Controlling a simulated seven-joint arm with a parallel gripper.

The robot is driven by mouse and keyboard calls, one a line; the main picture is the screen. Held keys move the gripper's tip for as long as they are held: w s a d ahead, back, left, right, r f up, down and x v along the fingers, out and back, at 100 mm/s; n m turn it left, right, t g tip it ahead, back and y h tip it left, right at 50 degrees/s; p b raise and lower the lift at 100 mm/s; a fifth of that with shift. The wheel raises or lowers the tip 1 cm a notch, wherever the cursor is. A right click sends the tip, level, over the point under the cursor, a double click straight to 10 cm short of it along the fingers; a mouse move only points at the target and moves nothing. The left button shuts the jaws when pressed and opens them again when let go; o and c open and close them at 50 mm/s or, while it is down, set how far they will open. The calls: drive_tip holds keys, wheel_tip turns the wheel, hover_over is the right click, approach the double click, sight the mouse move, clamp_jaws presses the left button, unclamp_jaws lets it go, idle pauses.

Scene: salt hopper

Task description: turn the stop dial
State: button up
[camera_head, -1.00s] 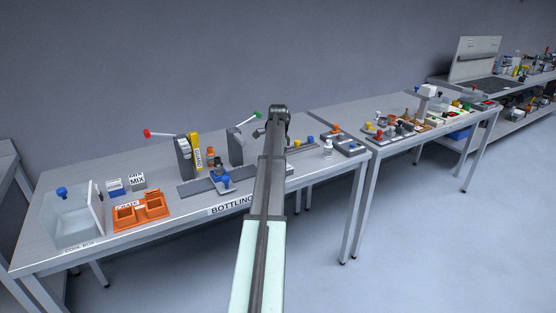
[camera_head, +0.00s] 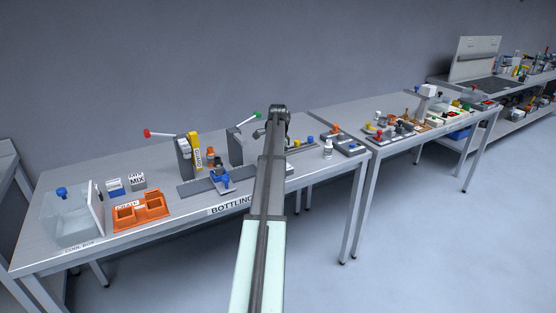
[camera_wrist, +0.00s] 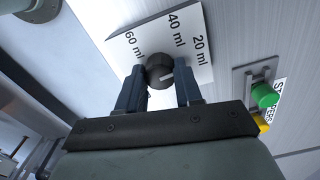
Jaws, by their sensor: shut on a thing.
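The stop dial (camera_wrist: 160,72) is a dark round knob with a pale pointer line, in the wrist view. It sits on a white plate (camera_wrist: 188,40) marked 60 ml, 40 ml and 20 ml. The pointer line lies on the side towards the 20 ml mark. My gripper (camera_wrist: 160,88) is shut on the dial, with one finger on each side of it. In the head view my arm hides the dial and the gripper's fingers.
A green button (camera_wrist: 264,95) and a yellow button (camera_wrist: 261,122) stand right of the plate in the wrist view. In the head view, an orange crate (camera_head: 126,224) and a blue-handled slide (camera_head: 221,180) are left of my arm. A white bottle (camera_head: 328,149) stands right.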

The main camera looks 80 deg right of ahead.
drive_tip(key=n, duration=0.5)
drive_tip(key=shift+n, duration=0.4)
drive_tip(key=n, duration=0.4)
drive_tip(key=shift+n, duration=0.4)
drive_tip(key=o, duration=1)
drive_tip(key=shift+o, duration=0.2)
drive_tip(key=shift+r, duration=0.1)
wheel_tip(320, 180, up, 14)
